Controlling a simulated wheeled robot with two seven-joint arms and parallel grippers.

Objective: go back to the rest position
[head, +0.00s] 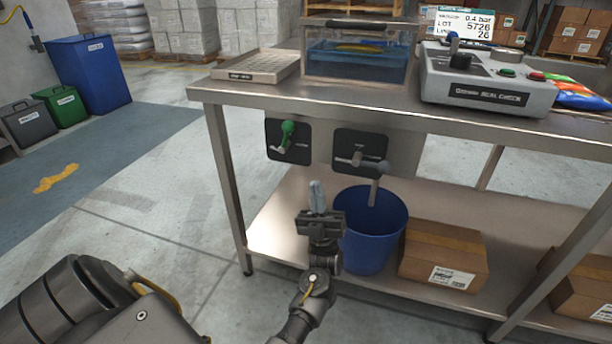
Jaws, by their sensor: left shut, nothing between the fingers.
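My left gripper (317,186) is shut and empty in the middle of the head view. Its grey fingers point up and away, in front of the steel bench (400,103). From this view it overlaps the left rim of a blue bucket (385,235) on the lower shelf. I cannot tell how far the fingers are from the bucket. My right gripper is not in view.
Under the bench top are a green-handled valve (287,132) and a grey valve with a spout (366,162) over the bucket. A water tank (357,63), a tray (256,66) and a seal checker (487,88) stand on top. A cardboard box (443,255) sits right of the bucket.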

